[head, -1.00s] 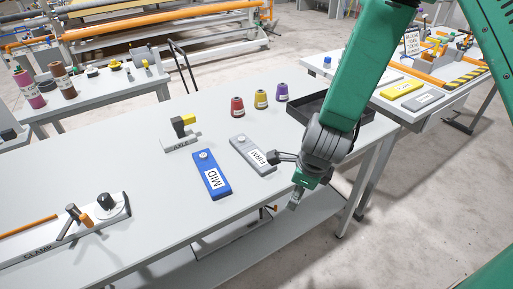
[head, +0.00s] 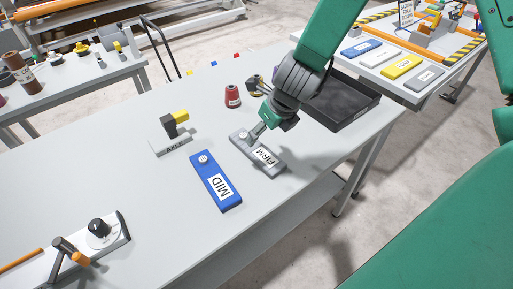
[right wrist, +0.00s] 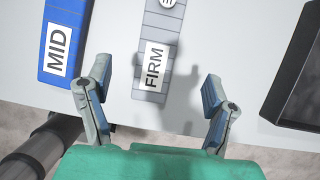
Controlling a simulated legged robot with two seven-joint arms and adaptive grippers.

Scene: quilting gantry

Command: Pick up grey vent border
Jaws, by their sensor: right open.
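The grey border (head: 273,169) is a flat bar with a white FIRM label and a round knob at its far end. It lies on the table, right of the blue MID bar (head: 208,180). My right gripper (head: 256,134) is over the far part of the grey border in the head view, partly covering it. In the right wrist view, the open right gripper (right wrist: 155,84) has one finger on each side of the grey border (right wrist: 160,54), with nothing held. Contact cannot be told. My left gripper is not in view.
A black tray (head: 345,128) stands right of the grey border. A red spool (head: 232,96) and the AXLE block (head: 172,147) stand farther back. A clamp board (head: 117,236) is at the left front. The table between it and the blue bar is clear.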

